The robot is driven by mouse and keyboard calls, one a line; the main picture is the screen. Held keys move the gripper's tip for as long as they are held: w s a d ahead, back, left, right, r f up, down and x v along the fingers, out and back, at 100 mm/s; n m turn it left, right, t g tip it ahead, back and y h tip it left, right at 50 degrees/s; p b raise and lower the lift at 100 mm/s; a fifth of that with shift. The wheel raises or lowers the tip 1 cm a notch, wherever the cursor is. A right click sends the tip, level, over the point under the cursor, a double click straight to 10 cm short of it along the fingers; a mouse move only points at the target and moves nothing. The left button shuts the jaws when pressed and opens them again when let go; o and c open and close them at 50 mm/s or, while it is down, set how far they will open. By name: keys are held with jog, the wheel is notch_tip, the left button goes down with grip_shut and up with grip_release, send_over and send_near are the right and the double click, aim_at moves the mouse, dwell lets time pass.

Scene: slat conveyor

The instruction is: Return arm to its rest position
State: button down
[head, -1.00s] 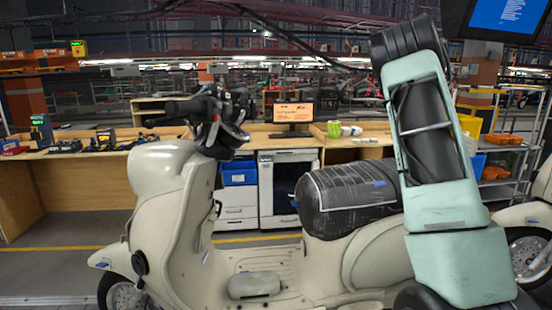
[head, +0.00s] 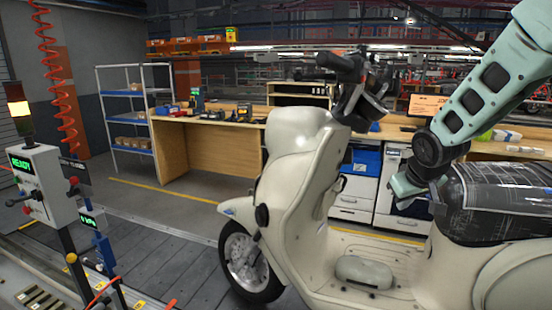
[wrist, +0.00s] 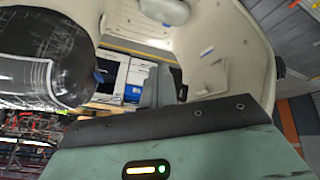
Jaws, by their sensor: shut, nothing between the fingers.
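My mint-green arm reaches in from the upper right of the head view and bends at a dark joint. My gripper (head: 402,190) hangs below that joint, in front of the scooter's black-wrapped seat (head: 495,200) and above its footboard. In the wrist view the grey fingers (wrist: 160,86) are together with nothing between them. The cream scooter (head: 300,170) stands upright, its front wheel at lower left. The gripper looks clear of the scooter, though the gap to the seat is hard to judge.
A control post (head: 42,185) with a READY display and a signal light stands at left. A wooden workbench (head: 205,150) and a blue-shelved rack (head: 128,115) are behind. A white drawer cabinet (head: 352,200) stands behind the scooter. The floor left of the front wheel is open.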

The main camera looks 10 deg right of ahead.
jog(key=s+a+f+n+g+y+b, duration=0.1)
jog(key=s+a+f+n+b, duration=0.15)
jog(key=s+a, duration=0.65)
jog(key=s+a+f+n+g+y+b, duration=0.1)
jog(key=s+a+f+n+g+y, duration=0.3)
jog(key=a, duration=0.8)
jog(key=s+a+h+b, duration=0.1)
jog(key=s+a, duration=0.2)
jog(key=s, duration=0.5)
jog(key=s+a+f+h+b, duration=0.1)
jog(key=s+a, duration=0.2)
jog(key=s, duration=0.5)
jog(key=shift+s+a+f+n+g, duration=0.25)
jog(key=shift+f+n+g, duration=0.05)
jog(key=shift+n, duration=0.15)
